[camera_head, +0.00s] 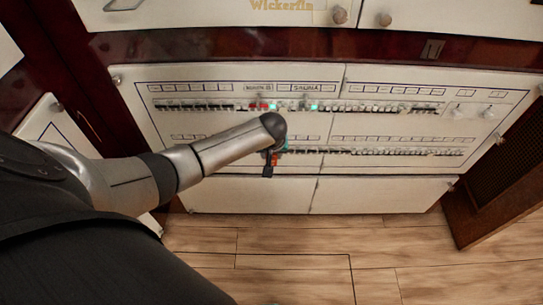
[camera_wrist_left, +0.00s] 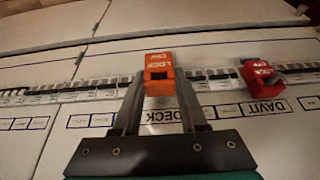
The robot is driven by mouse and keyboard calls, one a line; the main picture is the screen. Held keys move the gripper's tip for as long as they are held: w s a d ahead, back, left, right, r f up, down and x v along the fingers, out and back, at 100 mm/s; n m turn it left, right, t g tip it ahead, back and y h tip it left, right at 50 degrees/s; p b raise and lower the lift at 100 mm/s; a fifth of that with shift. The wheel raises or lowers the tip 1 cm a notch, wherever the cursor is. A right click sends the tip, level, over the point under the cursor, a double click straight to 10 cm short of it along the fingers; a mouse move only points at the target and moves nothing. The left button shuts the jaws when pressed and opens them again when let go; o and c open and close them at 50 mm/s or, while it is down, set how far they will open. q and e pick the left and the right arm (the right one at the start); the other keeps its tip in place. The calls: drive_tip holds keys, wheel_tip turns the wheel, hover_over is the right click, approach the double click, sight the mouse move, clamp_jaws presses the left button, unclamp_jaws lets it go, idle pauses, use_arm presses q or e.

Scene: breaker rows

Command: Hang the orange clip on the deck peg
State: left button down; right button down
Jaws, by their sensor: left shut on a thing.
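The orange clip (camera_wrist_left: 159,68), with "LOCK OFF" lettering, sits between the fingertips of my left gripper (camera_wrist_left: 160,88) in the left wrist view. The gripper is shut on it, in front of the breaker row and above the "DECK" label (camera_wrist_left: 163,115). I cannot tell whether the clip touches a breaker. In the head view my left gripper (camera_head: 269,163) is at the lower breaker row, and a bit of orange (camera_head: 275,158) shows there. I cannot make out the deck peg in either view. My right gripper is out of view.
A red "LOCK OFF" clip (camera_wrist_left: 262,77) is on the breaker row to the right, above the "DAVIT" label (camera_wrist_left: 266,107). The upper breaker row (camera_head: 380,108) carries red and green spots near "SAUNA". Wooden floor (camera_head: 300,255) below the cabinet is clear.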

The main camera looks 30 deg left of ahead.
use_arm(q)
drive_tip(key=shift+w+a+b, duration=0.4)
drive_tip(key=shift+w+a, duration=0.05)
drive_tip(key=shift+w, duration=0.3)
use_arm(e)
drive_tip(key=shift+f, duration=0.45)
use_arm(q)
drive_tip(key=shift+c, duration=1.8)
unclamp_jaws()
drive_tip(key=p+v, duration=0.5)
drive_tip(key=v, duration=0.2)
drive_tip(key=shift+w+r, duration=0.1)
drive_tip(key=p+v, duration=0.4)
drive_tip(key=v, duration=0.4)
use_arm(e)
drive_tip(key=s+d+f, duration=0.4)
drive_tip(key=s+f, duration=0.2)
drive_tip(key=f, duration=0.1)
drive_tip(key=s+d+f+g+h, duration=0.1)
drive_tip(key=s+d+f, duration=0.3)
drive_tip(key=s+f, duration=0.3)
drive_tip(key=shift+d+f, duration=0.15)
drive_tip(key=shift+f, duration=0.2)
